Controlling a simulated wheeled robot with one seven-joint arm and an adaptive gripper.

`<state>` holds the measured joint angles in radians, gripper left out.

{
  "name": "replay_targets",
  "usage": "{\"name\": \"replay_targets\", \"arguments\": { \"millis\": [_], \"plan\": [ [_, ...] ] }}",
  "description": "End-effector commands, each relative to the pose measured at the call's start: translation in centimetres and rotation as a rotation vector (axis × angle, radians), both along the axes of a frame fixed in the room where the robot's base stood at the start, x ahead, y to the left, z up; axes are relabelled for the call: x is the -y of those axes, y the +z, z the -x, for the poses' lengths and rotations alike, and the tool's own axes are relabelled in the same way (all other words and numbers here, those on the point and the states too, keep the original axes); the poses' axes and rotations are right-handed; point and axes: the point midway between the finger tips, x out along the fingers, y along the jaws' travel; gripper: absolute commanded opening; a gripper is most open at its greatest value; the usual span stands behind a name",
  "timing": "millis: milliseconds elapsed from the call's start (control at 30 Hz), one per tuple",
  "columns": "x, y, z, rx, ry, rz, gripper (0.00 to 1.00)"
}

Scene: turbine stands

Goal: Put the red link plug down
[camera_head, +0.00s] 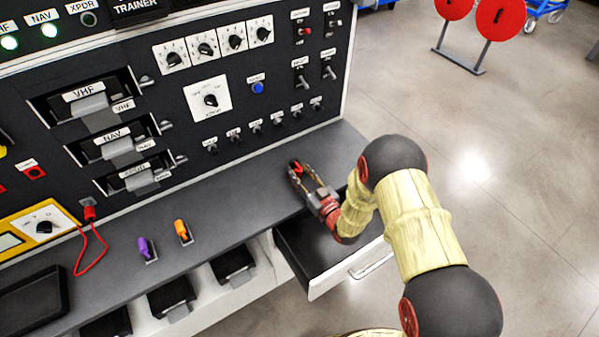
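The red link plug (296,167) is a small red piece at the tips of my gripper (298,171). My gripper reaches in from the right, low over the grey worktop near its front right part. Its two fingers are on either side of the plug and appear closed on it. The fingers partly hide the plug, and I cannot tell whether it touches the worktop. A purple plug (143,247) and an orange plug (182,230) stand in small holders on the worktop to the left.
The black trainer panel (240,135) rises behind the worktop (225,182). An open drawer (312,250) juts out below my gripper. The worktop between the orange plug and my gripper is clear.

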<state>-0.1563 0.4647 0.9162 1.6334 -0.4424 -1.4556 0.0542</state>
Motion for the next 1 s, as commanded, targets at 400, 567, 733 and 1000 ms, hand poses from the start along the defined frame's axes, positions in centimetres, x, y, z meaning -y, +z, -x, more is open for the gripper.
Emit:
{"name": "replay_targets", "arguments": {
  "millis": [400, 567, 733, 1000],
  "plan": [
    [3.0, 0.4, 4.2, -0.004, -0.003, 0.001, 0.35],
    [4.8, 0.4, 6.9, -0.003, -0.003, 0.001, 0.35],
    [6.2, 0.4, 8.9, -0.002, -0.002, 0.001, 0.35],
    [6.8, 0.3, 9.9, 0.0, 0.0, 0.0, 0.35]
  ]
}}
